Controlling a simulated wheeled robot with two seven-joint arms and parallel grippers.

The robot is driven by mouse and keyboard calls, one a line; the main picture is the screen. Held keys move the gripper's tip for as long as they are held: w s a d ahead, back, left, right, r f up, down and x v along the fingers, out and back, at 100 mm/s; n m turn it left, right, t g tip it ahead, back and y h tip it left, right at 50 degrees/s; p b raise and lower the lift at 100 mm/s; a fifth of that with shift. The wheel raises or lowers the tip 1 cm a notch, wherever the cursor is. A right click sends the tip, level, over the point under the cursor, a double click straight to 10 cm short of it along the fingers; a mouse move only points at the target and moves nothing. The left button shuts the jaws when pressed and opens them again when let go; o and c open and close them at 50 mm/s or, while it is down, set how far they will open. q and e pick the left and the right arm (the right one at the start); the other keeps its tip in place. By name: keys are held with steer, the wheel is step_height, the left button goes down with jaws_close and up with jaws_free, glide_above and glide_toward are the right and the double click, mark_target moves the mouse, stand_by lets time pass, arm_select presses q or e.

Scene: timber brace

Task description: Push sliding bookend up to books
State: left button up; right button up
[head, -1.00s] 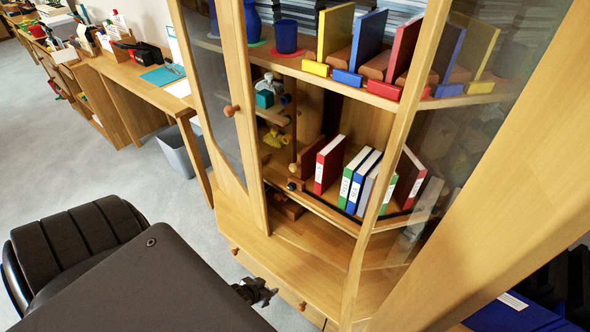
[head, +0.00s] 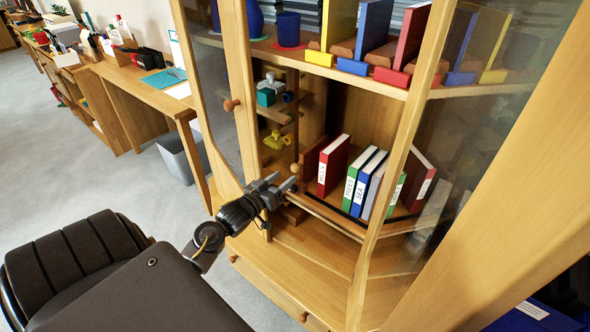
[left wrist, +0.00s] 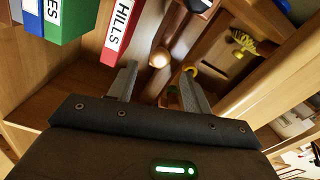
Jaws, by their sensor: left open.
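The sliding bookend (head: 312,160) is a dark brown wooden piece on the cabinet's lower shelf, left of the books. A round tan knob (head: 294,168) shows beside it; in the left wrist view the knob (left wrist: 159,58) lies just ahead of my fingers. The nearest book is a red binder (head: 332,166), labelled "HILLS" in the left wrist view (left wrist: 120,32). Green (head: 353,180) and blue (head: 367,181) binders stand to its right. My left gripper (head: 284,182) is open and empty at the shelf's front, just below the knob. My right gripper is out of view.
A wooden rail (head: 333,215) runs along the shelf front. The cabinet's glazed door (head: 222,95) stands at left, and a wooden post (head: 394,165) at right. Coloured bookends and books fill the shelf above. A yellow object (head: 277,140) sits on a small shelf left.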

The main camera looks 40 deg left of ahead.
mark_target(293, 170)
arm_select(q)
steer(key=w, duration=0.7)
steer(key=shift+a, duration=0.1)
jaws_close()
